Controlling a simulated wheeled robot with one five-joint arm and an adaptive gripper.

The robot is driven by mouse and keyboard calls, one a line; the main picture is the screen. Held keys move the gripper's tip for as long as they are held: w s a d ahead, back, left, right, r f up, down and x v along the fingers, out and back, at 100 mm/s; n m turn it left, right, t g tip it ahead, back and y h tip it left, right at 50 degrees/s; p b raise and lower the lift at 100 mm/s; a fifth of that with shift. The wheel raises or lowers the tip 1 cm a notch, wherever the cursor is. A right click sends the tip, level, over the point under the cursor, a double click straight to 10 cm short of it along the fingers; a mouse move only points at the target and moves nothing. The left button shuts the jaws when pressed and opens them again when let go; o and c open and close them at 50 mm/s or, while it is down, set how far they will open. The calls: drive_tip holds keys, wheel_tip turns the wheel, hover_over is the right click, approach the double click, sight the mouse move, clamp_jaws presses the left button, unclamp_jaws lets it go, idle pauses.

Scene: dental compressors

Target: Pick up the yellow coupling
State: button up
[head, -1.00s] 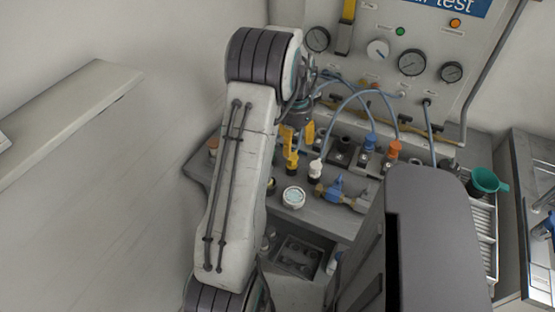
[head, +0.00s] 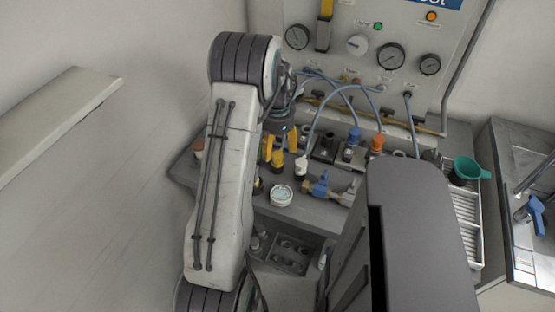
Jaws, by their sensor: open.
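The yellow coupling (head: 278,161) stands on the grey bench, left of a white-topped coupling (head: 301,166). My gripper (head: 280,151) hangs from the arm just above and behind it, with yellow fingers spread apart. The fingers appear on either side of the coupling's top in the picture. I cannot tell whether they touch it. The gripper is open and holds nothing visible. My arm hides part of the bench to the left of the coupling.
A round gauge (head: 281,195) and a blue valve fitting (head: 321,187) lie near the bench's front edge. Blue (head: 354,136) and orange (head: 377,143) couplings stand to the right. Hoses loop behind from the gauge panel (head: 347,72). A green funnel (head: 468,169) is at the right.

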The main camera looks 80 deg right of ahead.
sight(278, 155)
drive_tip(key=shift+f+p, duration=0.3)
drive_tip(key=shift+f, duration=1.9)
drive_tip(key=shift+c, duration=0.3)
clamp_jaws()
